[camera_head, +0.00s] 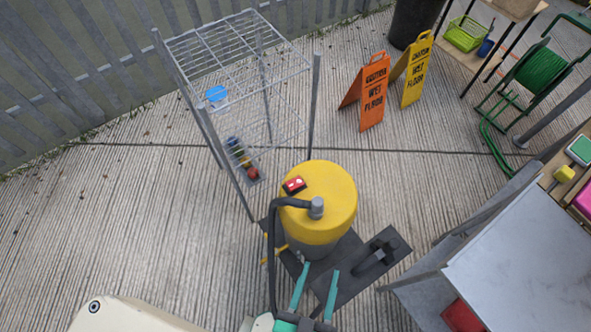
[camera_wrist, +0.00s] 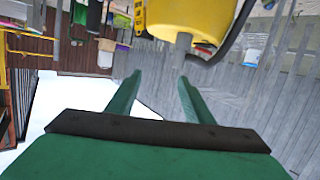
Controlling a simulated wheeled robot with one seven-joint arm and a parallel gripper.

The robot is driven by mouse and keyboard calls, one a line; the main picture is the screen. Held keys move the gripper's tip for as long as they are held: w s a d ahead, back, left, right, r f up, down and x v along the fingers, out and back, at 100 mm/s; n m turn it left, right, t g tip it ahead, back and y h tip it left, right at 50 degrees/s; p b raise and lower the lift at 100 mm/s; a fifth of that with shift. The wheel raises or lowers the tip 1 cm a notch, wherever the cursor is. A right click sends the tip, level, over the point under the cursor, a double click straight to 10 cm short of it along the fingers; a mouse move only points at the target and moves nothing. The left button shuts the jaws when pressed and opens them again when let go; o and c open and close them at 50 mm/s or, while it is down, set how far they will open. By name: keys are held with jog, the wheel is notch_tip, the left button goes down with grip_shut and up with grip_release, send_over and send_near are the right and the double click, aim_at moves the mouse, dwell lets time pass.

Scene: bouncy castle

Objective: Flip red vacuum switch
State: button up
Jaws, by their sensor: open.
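The yellow vacuum (camera_head: 330,188) stands on a dark wheeled base in the middle of the head view, with a black hose curving from its top. The red switch (camera_head: 294,185) is on the left part of its yellow lid. My gripper (camera_head: 317,272) has two green fingers apart and empty, in front of and below the lid in the picture. In the wrist view my gripper (camera_wrist: 158,80) points toward the yellow vacuum body (camera_wrist: 190,18), which fills the top middle.
A wire rack (camera_head: 240,60) stands behind the vacuum to the left. Orange (camera_head: 366,92) and yellow (camera_head: 415,70) wet floor signs stand farther back. A grey-topped table (camera_head: 530,260) is at the right.

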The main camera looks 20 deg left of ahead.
jog(key=w+d+n+h, duration=0.15)
jog(key=w+d, duration=0.25)
jog(key=w, duration=0.5)
jog(key=w+d+n, duration=0.3)
jog(key=w+d, duration=0.1)
jog(key=w, duration=0.6)
jog(key=w+d+r+m+g+h, duration=0.2)
jog(key=w+d+r+m+h, duration=0.3)
jog(key=w, duration=0.4)
jog(key=w+d+r+m+g+h, duration=0.1)
jog(key=w+d+r+m+h, duration=0.2)
jog(key=w+r, duration=0.55)
jog(key=m+g+y, duration=0.5)
jog(key=g+y, duration=0.4)
jog(key=g, duration=0.3)
send_over(292, 185)
notch_tip(292, 185, down, 11)
notch_tip(292, 185, down, 10)
jog(key=shift+a+f, duration=0.1)
